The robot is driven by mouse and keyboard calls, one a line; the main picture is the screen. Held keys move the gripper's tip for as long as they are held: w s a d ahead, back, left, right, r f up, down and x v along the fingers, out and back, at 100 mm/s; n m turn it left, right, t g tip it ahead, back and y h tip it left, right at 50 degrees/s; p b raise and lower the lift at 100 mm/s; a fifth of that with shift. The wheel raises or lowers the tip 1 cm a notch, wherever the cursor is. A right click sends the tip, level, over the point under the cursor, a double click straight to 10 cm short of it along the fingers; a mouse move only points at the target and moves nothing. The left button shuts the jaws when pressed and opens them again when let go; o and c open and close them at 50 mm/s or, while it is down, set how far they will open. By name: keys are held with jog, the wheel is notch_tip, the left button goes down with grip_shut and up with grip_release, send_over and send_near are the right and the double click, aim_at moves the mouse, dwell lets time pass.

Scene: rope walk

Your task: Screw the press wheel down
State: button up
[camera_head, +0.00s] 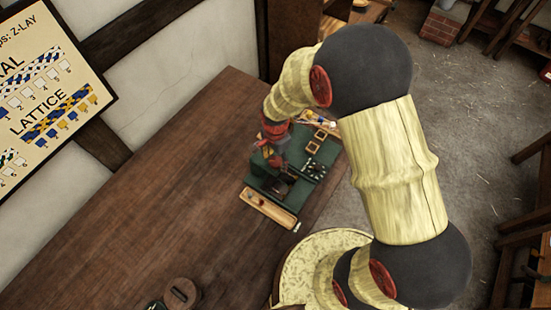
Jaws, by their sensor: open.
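A green block-like piece (292,201) lies on the wooden bench under my gripper, with small dark and light parts on its top. A dark rounded part (279,188) sits on it just below my gripper; it may be the press wheel, but it is too small and dark to be sure. My gripper (272,158) points down over the left part of the green piece. It is open and appears empty. Whether its fingers touch anything cannot be told. My arm covers part of the area to the right.
A narrow wooden tray (268,209) lies along the near side of the green piece, and another (318,120) along its far side. Small square frames (313,147) lie nearby. A round wooden piece (180,294) stands at the bottom. The bench's left part (150,205) is clear.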

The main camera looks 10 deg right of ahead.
aim_at(275, 161)
notch_tip(275, 161, up, 12)
dwell(0.5)
jog(key=shift+f, duration=0.1)
